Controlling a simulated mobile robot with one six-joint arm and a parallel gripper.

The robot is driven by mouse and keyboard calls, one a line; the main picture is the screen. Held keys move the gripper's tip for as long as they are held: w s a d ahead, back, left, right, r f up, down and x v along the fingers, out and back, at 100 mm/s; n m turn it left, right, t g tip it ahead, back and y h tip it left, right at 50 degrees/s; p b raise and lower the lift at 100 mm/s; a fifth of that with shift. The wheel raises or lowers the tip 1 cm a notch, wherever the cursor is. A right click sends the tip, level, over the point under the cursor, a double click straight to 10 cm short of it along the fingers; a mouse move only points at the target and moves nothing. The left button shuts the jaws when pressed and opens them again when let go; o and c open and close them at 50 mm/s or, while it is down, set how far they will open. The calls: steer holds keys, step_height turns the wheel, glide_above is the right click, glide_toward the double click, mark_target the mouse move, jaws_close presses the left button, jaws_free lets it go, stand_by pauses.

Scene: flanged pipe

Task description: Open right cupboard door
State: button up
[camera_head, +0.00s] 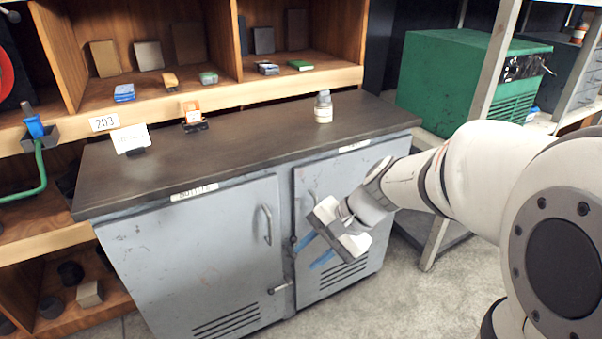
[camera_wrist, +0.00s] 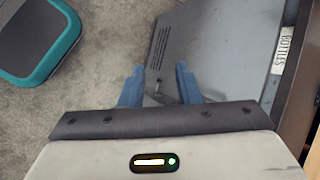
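The right cupboard door (camera_head: 340,268) is grey with vent slots low down and looks shut in the head view. The right door's handle is mostly hidden behind my gripper in the head view.
The left door (camera_head: 190,260) is shut, with a bar handle (camera_head: 267,225) and a latch (camera_head: 280,287). A bottle (camera_head: 323,107) stands on the dark cupboard top (camera_head: 240,145). A metal rack with a green box (camera_head: 450,75) stands right. Floor (camera_head: 400,305) in front is clear.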

steer(key=w+f+m+t+y+b, duration=0.45)
steer(key=w+f+m+b, duration=0.5)
steer(key=w, duration=0.65)
steer(key=w+d+f+m+t+h+b, duration=0.1)
steer(key=w+d+f+m+t+b, duration=0.2)
steer(key=w+d+f+m+t, duration=0.3)
steer(key=w+d+f+m+t+b, duration=0.35)
steer(key=w+f+m, duration=0.25)
steer(key=w, duration=0.2)
steer(key=b+x, duration=0.1)
steer(key=x, duration=0.6)
steer(key=shift+w+d+r, duration=0.1)
steer(key=shift+w+r, duration=0.05)
steer(key=shift+w, duration=0.15)
jaws_close()
